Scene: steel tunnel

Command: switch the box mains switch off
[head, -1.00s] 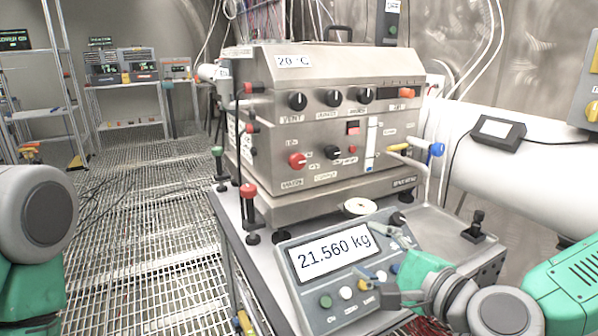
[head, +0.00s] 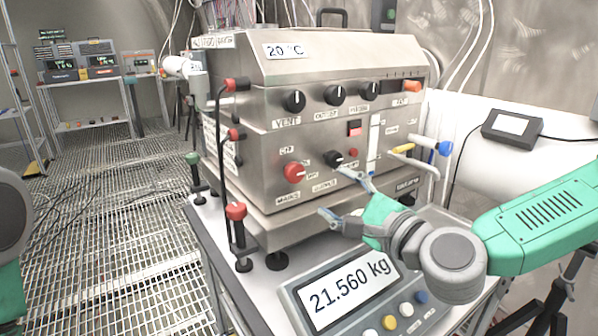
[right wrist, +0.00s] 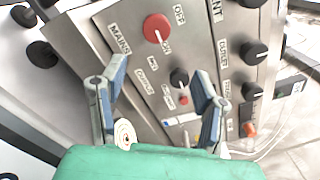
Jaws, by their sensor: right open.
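The steel box (head: 262,145) stands on a bench. Its mains switch (head: 293,172) is a red rotary knob low on the left of the front, labelled MAINS. In the right wrist view the knob (right wrist: 157,28) shows between OFF and ON labels, and its white mark appears to point towards ON. My right gripper (head: 336,193) is open and empty in front of the box's lower front, right of and below the knob. In the right wrist view its fingers (right wrist: 158,74) are spread apart, with the knob beyond them. My left gripper is out of view.
A scale display (head: 350,290) reading 21.560 kg lies below my right gripper. A black knob (head: 333,158) and a yellow lever (head: 402,149) are close by on the front. Red-capped posts (head: 236,211) stand at the box's left corner.

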